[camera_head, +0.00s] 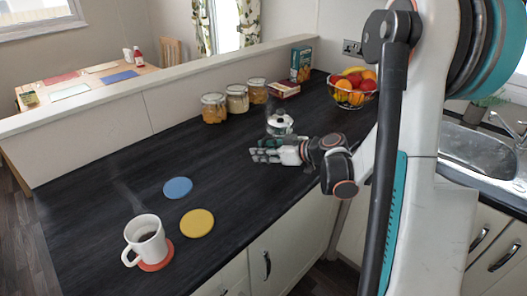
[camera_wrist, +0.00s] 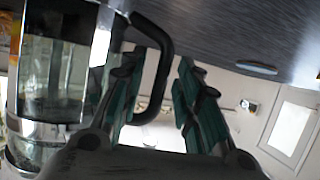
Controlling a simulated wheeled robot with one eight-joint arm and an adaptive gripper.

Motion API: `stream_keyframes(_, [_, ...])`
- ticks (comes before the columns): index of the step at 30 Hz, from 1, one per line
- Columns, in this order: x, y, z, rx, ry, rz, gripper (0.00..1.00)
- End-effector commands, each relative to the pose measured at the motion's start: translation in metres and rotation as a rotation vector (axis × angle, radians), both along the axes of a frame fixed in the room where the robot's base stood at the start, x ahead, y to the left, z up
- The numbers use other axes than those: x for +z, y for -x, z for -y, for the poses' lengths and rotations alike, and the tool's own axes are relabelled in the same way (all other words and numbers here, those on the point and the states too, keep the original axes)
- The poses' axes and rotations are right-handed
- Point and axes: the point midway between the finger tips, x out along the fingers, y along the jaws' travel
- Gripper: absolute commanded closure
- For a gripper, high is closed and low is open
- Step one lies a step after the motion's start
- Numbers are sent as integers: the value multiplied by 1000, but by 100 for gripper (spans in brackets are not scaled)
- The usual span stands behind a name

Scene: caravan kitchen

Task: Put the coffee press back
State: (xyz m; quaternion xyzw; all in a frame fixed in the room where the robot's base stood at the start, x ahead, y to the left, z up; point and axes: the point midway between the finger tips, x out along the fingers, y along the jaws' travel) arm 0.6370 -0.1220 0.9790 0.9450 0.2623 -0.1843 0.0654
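The coffee press (camera_head: 280,123) stands on the dark counter, partly hidden behind my gripper (camera_head: 260,151). I cannot tell whether either finger touches the press.
A white mug (camera_head: 147,240) of dark drink stands on a red coaster (camera_head: 158,262). Blue (camera_head: 178,188) and yellow (camera_head: 197,223) coasters lie on the counter. Several jars (camera_head: 237,98), boxes (camera_head: 301,64) and a fruit basket (camera_head: 352,90) stand along the back. The counter's left part is clear.

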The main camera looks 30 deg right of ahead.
Motion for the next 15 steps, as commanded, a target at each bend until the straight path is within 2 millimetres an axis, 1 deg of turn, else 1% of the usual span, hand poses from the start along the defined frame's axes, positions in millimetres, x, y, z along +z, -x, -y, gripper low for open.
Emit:
stream_keyframes(5, [1, 0, 0, 0, 0, 0, 70])
stream_keyframes(8, [5, 2, 1, -1, 0, 0, 70])
stream_keyframes(11, [10, 13, 9, -4, -1, 0, 70])
stream_keyframes(15, [22, 35, 22, -4, 0, 0, 70])
